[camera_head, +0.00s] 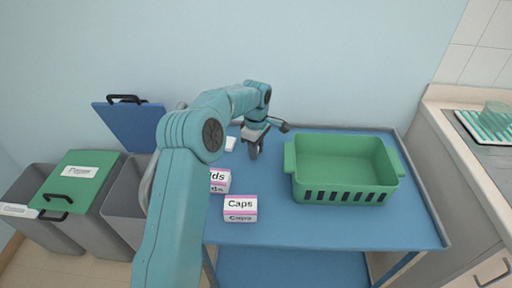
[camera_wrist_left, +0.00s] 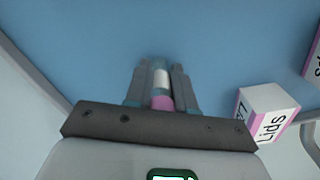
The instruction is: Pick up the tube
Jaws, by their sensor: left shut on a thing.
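The tube (camera_wrist_left: 161,82) shows in the left wrist view between my two gripper fingers, with a white middle band and a pink part nearer the palm. My left gripper (camera_wrist_left: 160,88) is shut on it. In the head view my left gripper (camera_head: 254,150) is over the back left part of the blue table, left of the green basket. The tube cannot be made out there. My right gripper is in neither view.
The green basket (camera_head: 345,197) stands on the blue table (camera_head: 300,224). A "Caps" box (camera_head: 240,209) and a "Lids" box (camera_head: 220,182) sit near the left edge, with a small white item (camera_head: 230,144) behind. Bins (camera_head: 83,187) stand left.

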